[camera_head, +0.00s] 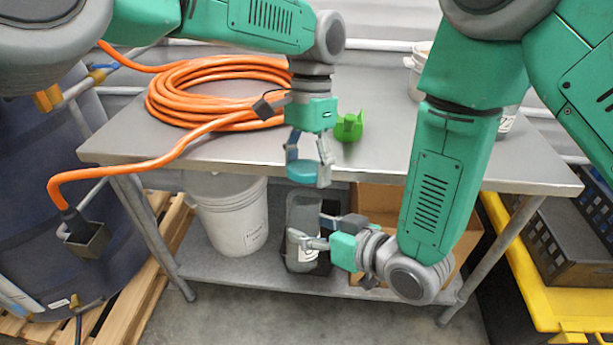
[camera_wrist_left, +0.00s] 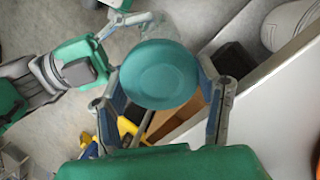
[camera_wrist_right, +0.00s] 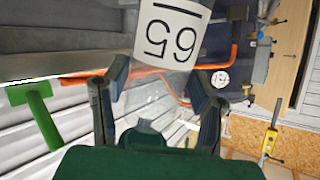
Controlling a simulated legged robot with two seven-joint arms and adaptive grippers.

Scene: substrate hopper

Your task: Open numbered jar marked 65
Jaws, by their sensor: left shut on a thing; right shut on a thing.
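The jar (camera_head: 303,216) is a see-through grey container held upright in front of the table. Its white label reads 65, upside down in the right wrist view (camera_wrist_right: 172,32). My right gripper (camera_head: 308,236) is shut around the jar's body from the right. The teal round lid (camera_head: 302,172) is in my left gripper (camera_head: 308,171), which points down and is shut on its rim. The lid is above the jar, with a small gap between them in the head view. The lid's flat face fills the middle of the left wrist view (camera_wrist_left: 160,75) and hides part of the jar.
A grey table (camera_head: 390,165) stands behind, with a coiled orange hose (camera_head: 190,92) and a green object (camera_head: 350,127) on it. A white bucket (camera_head: 230,215) and a cardboard box (camera_head: 385,205) sit on its lower shelf. A yellow cart (camera_head: 530,270) stands at the right.

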